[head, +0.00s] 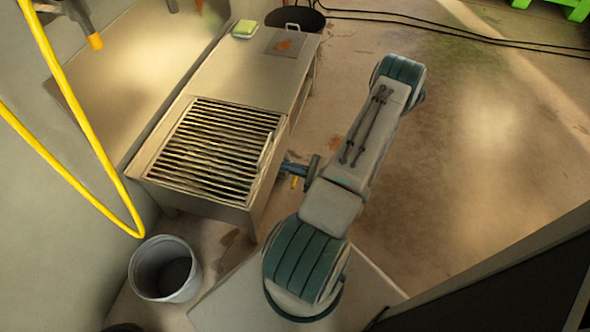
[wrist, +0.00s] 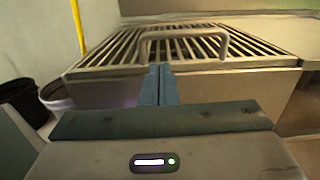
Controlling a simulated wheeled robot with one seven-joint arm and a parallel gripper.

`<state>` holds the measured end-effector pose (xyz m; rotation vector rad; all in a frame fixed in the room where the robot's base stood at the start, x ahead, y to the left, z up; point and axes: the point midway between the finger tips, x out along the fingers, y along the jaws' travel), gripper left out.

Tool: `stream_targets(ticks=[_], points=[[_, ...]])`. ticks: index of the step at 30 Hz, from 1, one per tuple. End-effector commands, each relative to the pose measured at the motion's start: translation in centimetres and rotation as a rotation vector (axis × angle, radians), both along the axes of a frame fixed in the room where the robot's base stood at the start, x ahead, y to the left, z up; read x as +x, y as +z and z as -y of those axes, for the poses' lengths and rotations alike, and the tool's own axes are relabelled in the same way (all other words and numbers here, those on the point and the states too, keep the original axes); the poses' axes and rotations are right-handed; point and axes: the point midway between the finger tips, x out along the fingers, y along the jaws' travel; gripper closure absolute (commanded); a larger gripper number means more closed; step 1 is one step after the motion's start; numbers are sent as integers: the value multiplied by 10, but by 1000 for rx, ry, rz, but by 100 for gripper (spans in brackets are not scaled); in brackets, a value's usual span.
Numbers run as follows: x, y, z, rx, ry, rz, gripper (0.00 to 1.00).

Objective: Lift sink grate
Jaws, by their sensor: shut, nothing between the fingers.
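The sink grate (head: 216,148) is a panel of dark parallel bars over the near part of a metal sink bench. It lies flat in its opening. In the wrist view the grate (wrist: 108,46) fills the top of the bench, and a pale arched handle (wrist: 184,33) stands up at its near edge. My gripper (wrist: 159,72) is shut and empty, its two blue fingers together just in front of and below the handle. In the head view my arm reaches the bench's right side, and the fingertips are hard to make out there.
The bench top (head: 228,75) carries a green and white sponge (head: 244,28) and a stained plate (head: 287,42). A grey bucket (head: 165,268) stands on the floor at the bench's near left. A yellow hose (head: 75,130) hangs at the left. Open floor lies right of the bench.

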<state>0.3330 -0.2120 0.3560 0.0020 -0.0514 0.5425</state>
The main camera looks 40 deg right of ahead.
Motion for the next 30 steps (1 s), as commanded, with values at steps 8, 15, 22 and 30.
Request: stream_targets(ticks=[8, 15, 22, 30], points=[[39, 0, -25, 0, 3, 1, 100], [51, 3, -31, 0, 2, 0, 100], [51, 3, -31, 0, 1, 0, 100], [50, 12, -28, -9, -7, -13, 100]])
